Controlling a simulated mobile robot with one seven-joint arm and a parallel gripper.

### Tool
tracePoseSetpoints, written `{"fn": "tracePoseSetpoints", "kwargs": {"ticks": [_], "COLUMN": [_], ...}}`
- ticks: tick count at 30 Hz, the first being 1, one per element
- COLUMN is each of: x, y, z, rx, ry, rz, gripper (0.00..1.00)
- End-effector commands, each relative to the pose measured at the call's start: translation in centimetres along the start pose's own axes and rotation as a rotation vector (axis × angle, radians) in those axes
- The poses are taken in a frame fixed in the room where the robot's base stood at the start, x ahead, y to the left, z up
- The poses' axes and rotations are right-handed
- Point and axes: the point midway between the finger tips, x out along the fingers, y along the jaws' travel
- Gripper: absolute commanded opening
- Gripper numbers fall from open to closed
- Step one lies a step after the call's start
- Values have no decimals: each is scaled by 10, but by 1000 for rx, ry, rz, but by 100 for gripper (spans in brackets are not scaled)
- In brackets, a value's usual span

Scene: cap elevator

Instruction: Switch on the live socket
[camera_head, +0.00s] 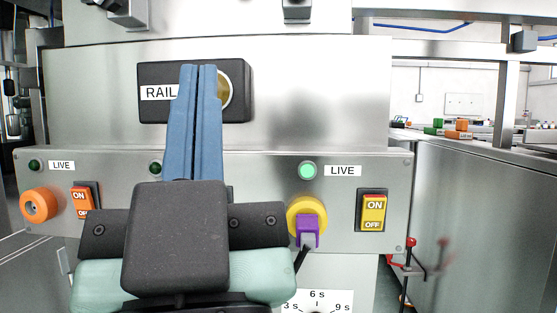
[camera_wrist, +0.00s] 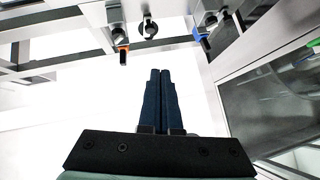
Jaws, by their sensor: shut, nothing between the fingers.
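The panel has a yellow socket (camera_head: 306,215) at right with a purple plug (camera_head: 307,230) in it and a dark cable hanging from it. The lamp (camera_head: 308,170) above it, labelled LIVE, is bright pale green. A yellow ON/OFF rocker switch (camera_head: 374,211) in a black frame is to the right of that socket; I cannot tell which way it is tipped. My gripper (camera_head: 195,68) is shut and empty, its blue fingers pointing up in front of the RAIL plate, left of and above the yellow switch. It also shows in the wrist view (camera_wrist: 160,72).
An orange socket (camera_head: 39,204) and orange switch (camera_head: 82,200) are at left under a dark green lamp (camera_head: 35,166). Another dark lamp (camera_head: 156,168) is beside my gripper, which hides the panel's middle. The black RAIL plate (camera_head: 240,105) is above.

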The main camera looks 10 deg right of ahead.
Motion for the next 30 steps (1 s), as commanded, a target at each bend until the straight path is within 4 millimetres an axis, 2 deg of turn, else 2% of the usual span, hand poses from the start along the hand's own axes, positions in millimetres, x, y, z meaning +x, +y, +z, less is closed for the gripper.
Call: {"fn": "tracePoseSetpoints", "kwargs": {"ticks": [1,7,11,13,17,21,26,30], "x": [18,47,58,57,40,13,-23,-61], "y": [1,4,10,17,35,58,89,116], "z": [-15,-28,-20,-7,26,52,69,76], "rx": [4,47,121,195,372,576,822,1032], "ry": [-6,-46,-108,-161,-264,-346,-398,-402], "rz": [-1,-15,-28,-30,-6,64,197,350], "gripper": [0,0,0,0,0,0,0,0]}}
